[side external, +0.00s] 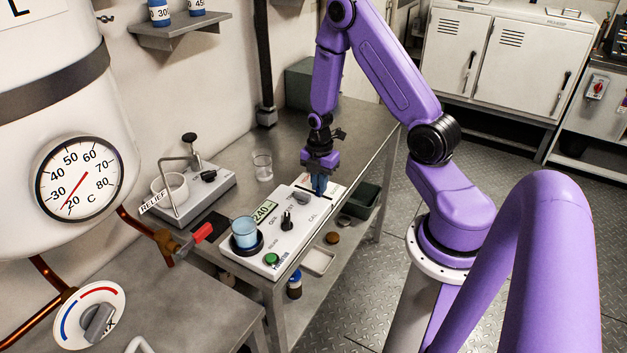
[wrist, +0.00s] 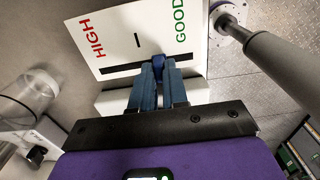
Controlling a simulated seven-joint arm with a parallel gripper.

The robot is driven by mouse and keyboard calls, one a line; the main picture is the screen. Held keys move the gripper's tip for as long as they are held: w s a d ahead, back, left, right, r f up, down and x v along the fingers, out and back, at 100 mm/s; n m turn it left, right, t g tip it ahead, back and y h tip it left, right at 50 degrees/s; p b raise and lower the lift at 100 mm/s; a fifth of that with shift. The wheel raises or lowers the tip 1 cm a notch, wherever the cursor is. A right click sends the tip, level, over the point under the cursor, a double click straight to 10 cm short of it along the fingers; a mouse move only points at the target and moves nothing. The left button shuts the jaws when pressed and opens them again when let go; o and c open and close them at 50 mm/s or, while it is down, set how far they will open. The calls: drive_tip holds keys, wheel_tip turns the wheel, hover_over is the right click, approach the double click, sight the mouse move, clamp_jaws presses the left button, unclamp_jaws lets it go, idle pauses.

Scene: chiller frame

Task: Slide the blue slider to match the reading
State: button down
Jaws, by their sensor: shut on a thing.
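My gripper (side external: 319,186) points down at the far end of the white panel (side external: 308,229). In the wrist view its blue fingers (wrist: 158,88) are closed around the small blue slider (wrist: 158,66). The slider sits in a black slot (wrist: 114,70) along the lower edge of a white card (wrist: 121,43). The card reads HIGH in red at left and GOOD in green at right, with a short black mark between. The slider stands right of the slot's middle, toward the GOOD side. A round gauge (side external: 79,178) on the tank has a red needle near 20 C.
The panel carries a beaker of blue liquid (side external: 245,230), a 240 display (side external: 264,211), a black knob (side external: 287,221) and a green button (side external: 271,259). An empty glass (side external: 262,165) stands behind it. A grey cylinder (wrist: 284,62) rises close on the wrist view's right.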

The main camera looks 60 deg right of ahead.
drive_tip(key=shift+s, duration=1.7)
drive_tip(key=c, duration=1.1)
unclamp_jaws()
drive_tip(key=shift+s, duration=0.1)
drive_tip(key=shift+r, duration=0.1)
drive_tip(key=shift+w+r, duration=0.2)
drive_tip(key=shift+r, duration=0.3)
wheel_tip(320, 180, up, 16)
drive_tip(key=shift+s+r, duration=0.1)
drive_tip(key=shift+r, duration=0.05)
